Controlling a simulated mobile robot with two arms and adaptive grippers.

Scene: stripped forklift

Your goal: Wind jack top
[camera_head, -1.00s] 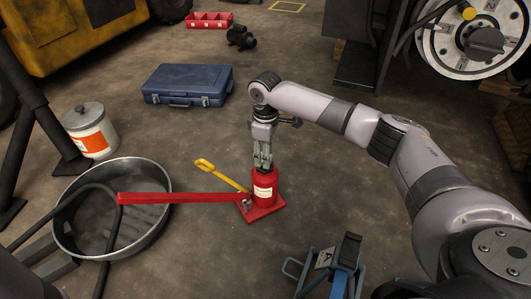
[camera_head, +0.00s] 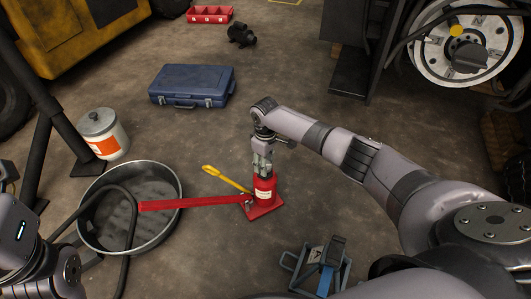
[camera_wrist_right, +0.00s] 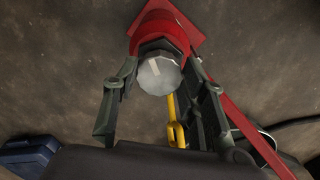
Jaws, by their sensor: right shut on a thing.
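The red bottle jack (camera_head: 265,190) stands upright on its square red base on the floor. It also shows in the right wrist view (camera_wrist_right: 168,32). Its long red handle (camera_head: 195,203) reaches left over the pan rim. The fingers hide the top in the head view. Part of my left arm shows at the lower left; its gripper is out of view.
A round metal pan (camera_head: 165,235) with a black hose lies left of the jack. A blue-grey stand (camera_head: 318,268) is close in front. A blue case (camera_head: 191,86) and a white bucket (camera_head: 103,133) stand behind. Floor between case and jack is free.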

